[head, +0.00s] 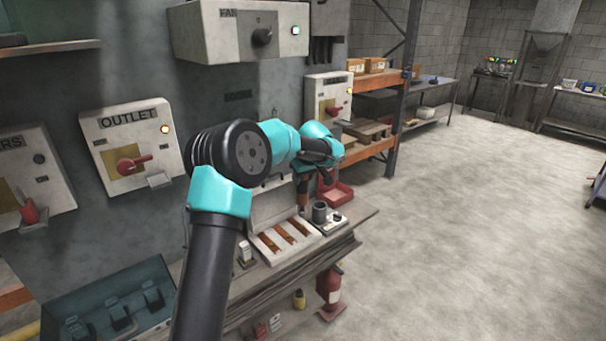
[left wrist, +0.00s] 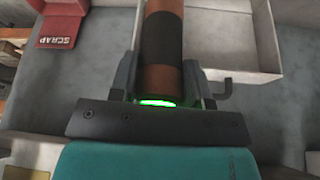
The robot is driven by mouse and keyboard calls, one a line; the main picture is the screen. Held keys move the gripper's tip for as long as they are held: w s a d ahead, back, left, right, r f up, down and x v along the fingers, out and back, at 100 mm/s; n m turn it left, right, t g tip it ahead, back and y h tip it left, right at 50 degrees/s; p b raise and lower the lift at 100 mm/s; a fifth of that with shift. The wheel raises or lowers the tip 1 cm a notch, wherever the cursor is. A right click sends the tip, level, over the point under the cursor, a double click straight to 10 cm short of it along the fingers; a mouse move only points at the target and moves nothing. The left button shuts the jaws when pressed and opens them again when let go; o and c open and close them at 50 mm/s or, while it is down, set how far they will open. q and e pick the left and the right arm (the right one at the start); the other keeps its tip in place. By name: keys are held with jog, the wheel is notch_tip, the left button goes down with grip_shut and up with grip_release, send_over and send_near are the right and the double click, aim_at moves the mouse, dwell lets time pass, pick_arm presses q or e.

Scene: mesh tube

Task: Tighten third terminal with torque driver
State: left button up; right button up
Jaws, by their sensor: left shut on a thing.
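My left gripper (left wrist: 160,75) is shut around a brown and black cylindrical handle (left wrist: 163,38), which looks like the torque driver. A green light glows at its near end. In the head view the driver (head: 302,194) hangs below my wrist above the bench, its tip hard to make out. An open pale box (head: 271,251) with several copper-coloured bars (head: 292,231) lies below and left of it. Single terminals are too small to tell apart. In the left wrist view a pale box (left wrist: 255,38) lies beyond the gripper. My right gripper is not in view.
A grey cup (head: 320,212) stands on a small pale unit right of the open box. A red scrap bin (head: 338,193) sits at the bench's back; it also shows in the left wrist view (left wrist: 60,30). Wall panels stand behind. The floor (head: 460,240) to the right is clear.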

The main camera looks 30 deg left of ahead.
aim_at(303, 191)
pick_arm(q)
jog(key=shift+f, duration=3.15)
dwell(2.4)
jog(key=shift+r, duration=0.2)
jog(key=shift+r, duration=2.85)
